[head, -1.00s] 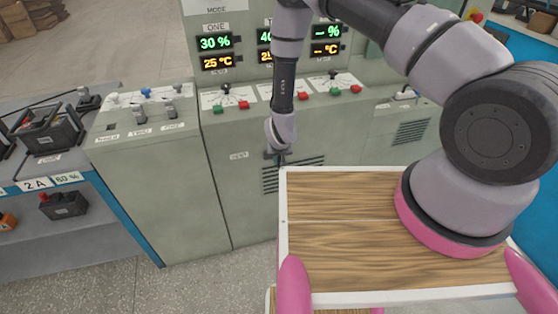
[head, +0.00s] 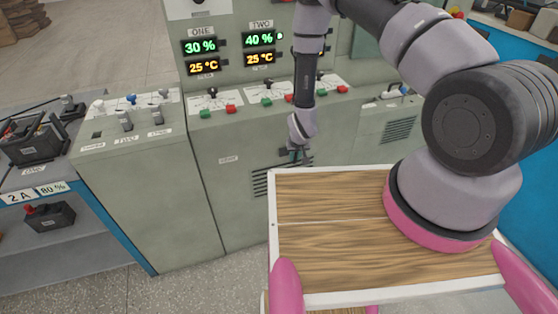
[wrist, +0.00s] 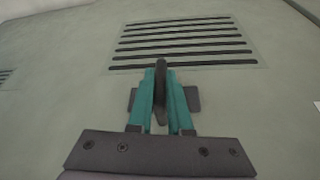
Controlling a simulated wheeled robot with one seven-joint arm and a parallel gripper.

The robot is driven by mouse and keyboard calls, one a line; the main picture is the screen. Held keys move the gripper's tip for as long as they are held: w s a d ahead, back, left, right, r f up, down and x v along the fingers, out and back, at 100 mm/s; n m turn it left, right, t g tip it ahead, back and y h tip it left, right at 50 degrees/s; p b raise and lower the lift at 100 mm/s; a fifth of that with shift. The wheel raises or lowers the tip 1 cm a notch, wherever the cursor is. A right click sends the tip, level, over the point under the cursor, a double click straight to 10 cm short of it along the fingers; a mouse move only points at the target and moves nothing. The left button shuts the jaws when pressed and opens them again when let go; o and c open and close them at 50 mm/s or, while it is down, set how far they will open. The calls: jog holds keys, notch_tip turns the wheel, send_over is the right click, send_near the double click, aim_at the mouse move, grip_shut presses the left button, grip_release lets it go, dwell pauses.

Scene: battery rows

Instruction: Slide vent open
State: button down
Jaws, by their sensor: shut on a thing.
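The vent is a set of dark horizontal slots in the grey-green cabinet front. It shows in the head view (head: 262,183) partly behind the wooden-topped surface, and in the wrist view (wrist: 185,42) just above my fingers. A dark upright handle (wrist: 161,88) on a small dark plate (wrist: 193,99) sits at the slots' edge. My gripper (wrist: 162,92) has its two teal fingers closed on this handle, one on each side. In the head view my gripper (head: 293,154) is at the vent's upper edge. Whether the slots are clear behind cannot be told.
The wood-topped surface with a white rim (head: 274,235) lies close below my arm. Above the vent is a sloped panel with red and green buttons (head: 231,108). A left console (head: 128,130) has switches. A shelf (head: 100,240) holds batteries at far left.

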jog(key=shift+w+d, duration=0.25)
jog(key=shift+d, duration=0.6)
jog(key=c, duration=0.8)
grip_release()
jog(key=shift+d, duration=0.15)
jog(key=shift+c, duration=0.2)
jog(key=v, duration=1.1)
jog(key=shift+w, duration=0.15)
